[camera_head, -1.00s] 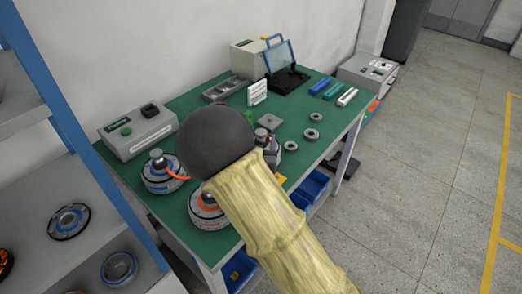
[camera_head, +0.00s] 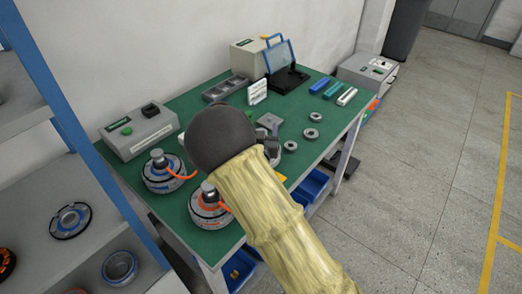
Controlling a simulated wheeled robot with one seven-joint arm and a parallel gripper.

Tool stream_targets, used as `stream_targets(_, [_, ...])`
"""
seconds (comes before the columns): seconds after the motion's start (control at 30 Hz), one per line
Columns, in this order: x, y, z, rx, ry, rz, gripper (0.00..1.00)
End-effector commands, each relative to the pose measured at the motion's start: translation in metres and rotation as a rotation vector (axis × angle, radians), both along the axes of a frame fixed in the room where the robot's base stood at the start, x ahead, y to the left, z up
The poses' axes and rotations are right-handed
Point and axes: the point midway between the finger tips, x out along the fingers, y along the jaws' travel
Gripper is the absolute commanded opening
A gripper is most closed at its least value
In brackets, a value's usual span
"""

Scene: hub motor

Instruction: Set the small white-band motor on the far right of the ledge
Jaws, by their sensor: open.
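My gripper (camera_head: 270,136) shows only in part past the dark joint of my arm, low over the middle of the green bench; its jaws are open and I see nothing held. A motor with a blue band and orange cable (camera_head: 161,176) stands at the bench's left. A motor with an orange band (camera_head: 210,210) stands at the front edge, partly behind my arm. No small white-band motor is clearly visible; a pale edge (camera_head: 181,138) left of my arm's dark joint is too hidden to identify. I cannot tell which surface is the ledge.
A grey control box (camera_head: 138,131) sits at the bench's left back. Several small metal rings (camera_head: 312,134) lie right of my gripper. A grey shelf (camera_head: 40,195) at the left holds a disc (camera_head: 70,220) and a ring (camera_head: 119,267). Blue bins (camera_head: 312,185) hang below the bench.

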Motion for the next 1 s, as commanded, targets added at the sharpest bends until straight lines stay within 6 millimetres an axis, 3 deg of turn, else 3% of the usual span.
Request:
stream_targets(0.37, [-0.0005, 0.0001, 0.0001, 0.0, 0.0, 0.0, 0.61])
stream_targets(0.67, [-0.0005, 0.0001, 0.0001, 0.0, 0.0, 0.0, 0.02])
stream_targets(1.0, [0.0003, 0.0001, 0.0036, 0.003, -0.008, 0.0, 0.0])
